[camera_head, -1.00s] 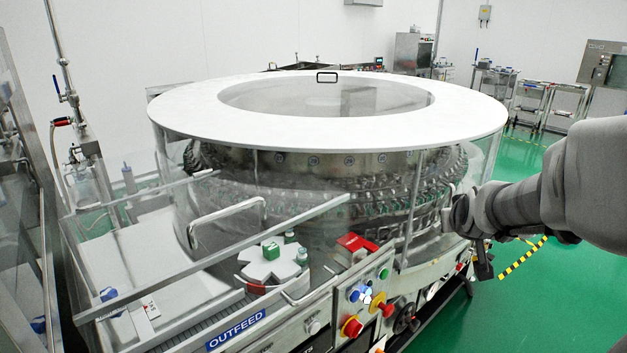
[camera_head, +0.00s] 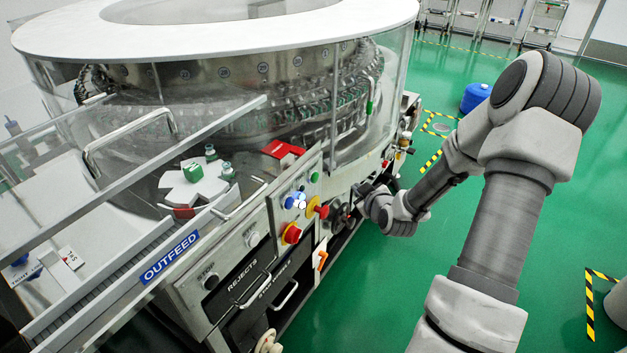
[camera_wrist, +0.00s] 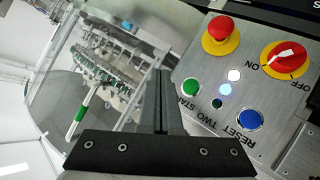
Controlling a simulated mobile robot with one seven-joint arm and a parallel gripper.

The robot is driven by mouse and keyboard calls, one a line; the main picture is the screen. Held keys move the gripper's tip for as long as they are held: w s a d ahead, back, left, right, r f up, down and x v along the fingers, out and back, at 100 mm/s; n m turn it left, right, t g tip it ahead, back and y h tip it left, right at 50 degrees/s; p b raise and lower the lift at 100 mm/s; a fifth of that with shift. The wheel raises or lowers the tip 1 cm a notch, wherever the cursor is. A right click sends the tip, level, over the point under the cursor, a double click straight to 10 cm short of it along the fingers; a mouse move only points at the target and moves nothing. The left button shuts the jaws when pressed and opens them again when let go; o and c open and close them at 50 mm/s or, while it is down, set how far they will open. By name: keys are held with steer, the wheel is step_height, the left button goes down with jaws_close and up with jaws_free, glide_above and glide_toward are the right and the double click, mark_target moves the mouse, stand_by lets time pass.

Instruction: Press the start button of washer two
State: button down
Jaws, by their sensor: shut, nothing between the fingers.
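In the wrist view, the green start button (camera_wrist: 190,87) sits on a metal control panel (camera_wrist: 200,62), with part of its label reading TWO. My gripper (camera_wrist: 163,76) is shut and empty, with its fingers left of the green button in the picture; I cannot tell the distance. In the head view, my gripper (camera_head: 362,190) is beside the front of the round washer (camera_head: 215,110), its fingers small and unclear. A green button (camera_head: 314,177) shows on the nearer panel there; I cannot tell whether it is the same one.
The wrist view also shows a red mushroom button (camera_wrist: 221,29), a red rotary switch (camera_wrist: 285,56), a blue reset button (camera_wrist: 249,119) and lit lamps (camera_wrist: 226,89). In the head view, clear guards surround the washer, and green floor (camera_head: 450,290) is open at right. A blue drum (camera_head: 475,97) stands behind.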

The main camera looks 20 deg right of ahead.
mark_target(315, 178)
steer(key=shift+a+f+t+b, duration=0.15)
steer(key=shift+f+t, duration=0.3)
steer(key=shift+f, duration=0.15)
steer(key=shift+a+f+t+b, duration=0.1)
steer(key=shift+f+t+b, duration=0.05)
steer(key=shift+f+t, duration=0.35)
steer(key=shift+w+a, duration=0.1)
steer(key=w+a, duration=0.5)
steer(key=w, duration=0.2)
steer(key=shift+a, duration=0.15)
stand_by(1.7)
steer(key=shift+w+a+b, duration=0.25)
steer(key=shift+b, duration=0.1)
